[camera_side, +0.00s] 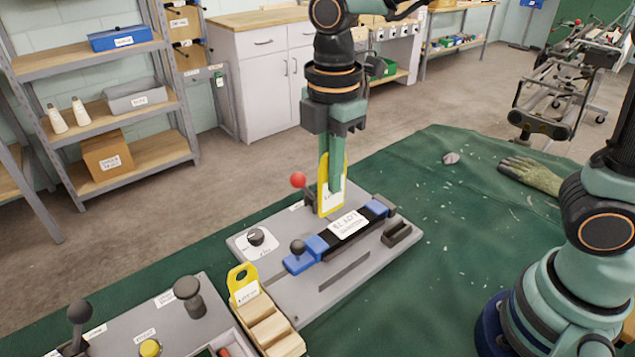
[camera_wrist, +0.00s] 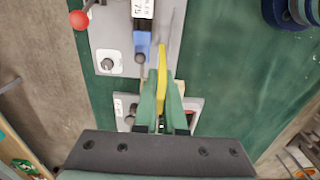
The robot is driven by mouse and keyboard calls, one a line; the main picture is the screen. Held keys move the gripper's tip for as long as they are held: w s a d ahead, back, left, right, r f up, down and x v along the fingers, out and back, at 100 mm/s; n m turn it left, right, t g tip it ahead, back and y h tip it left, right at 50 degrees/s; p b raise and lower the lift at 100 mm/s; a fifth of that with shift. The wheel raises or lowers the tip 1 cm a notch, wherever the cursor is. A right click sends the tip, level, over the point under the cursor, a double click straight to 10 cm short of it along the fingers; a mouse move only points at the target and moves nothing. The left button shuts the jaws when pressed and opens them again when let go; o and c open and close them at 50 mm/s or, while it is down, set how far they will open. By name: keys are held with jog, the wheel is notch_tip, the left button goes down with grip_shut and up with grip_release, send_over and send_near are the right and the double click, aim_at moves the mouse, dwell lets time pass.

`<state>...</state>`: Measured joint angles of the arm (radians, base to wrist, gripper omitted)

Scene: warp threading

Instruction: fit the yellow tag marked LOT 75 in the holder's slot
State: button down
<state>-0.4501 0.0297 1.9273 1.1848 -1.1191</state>
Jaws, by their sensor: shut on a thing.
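My gripper (camera_side: 337,188) points down and is shut on a yellow tag (camera_side: 323,188) with a white label. The fingers cover part of the label, so its text cannot be read. The tag is upright, its lower end close to the grey holder plate (camera_side: 290,297), behind the black bar; I cannot tell if it touches. In the wrist view the tag (camera_wrist: 162,68) shows edge-on between the green fingers (camera_wrist: 161,100). The holder carries a blue-ended black bar (camera_side: 322,247) with a white label, and a dark narrow slot (camera_side: 345,271) in front of it.
A second yellow tag (camera_side: 243,285) stands in a wooden rack (camera_side: 272,328) at front left. A red-knobbed lever (camera_side: 299,181) stands left of the held tag. A black knob (camera_side: 256,236) and dark block (camera_side: 397,232) flank the bar. A glove (camera_side: 532,174) lies on the green cloth.

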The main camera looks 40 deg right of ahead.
jog(key=s+d+f, duration=0.1)
jog(key=d+f, duration=0.1)
jog(key=d, duration=0.6)
jog(key=s+d+f, duration=0.2)
jog(key=d+f, duration=0.1)
jog(key=d, duration=0.5)
jog(key=shift+w+a+f, duration=0.1)
jog(key=shift+w+f, duration=0.05)
jog(key=shift+f, duration=2.7)
jog(key=shift+f, duration=2.1)
jog(key=c, duration=0.6)
grip_release()
notch_tip(320, 180, up, 7)
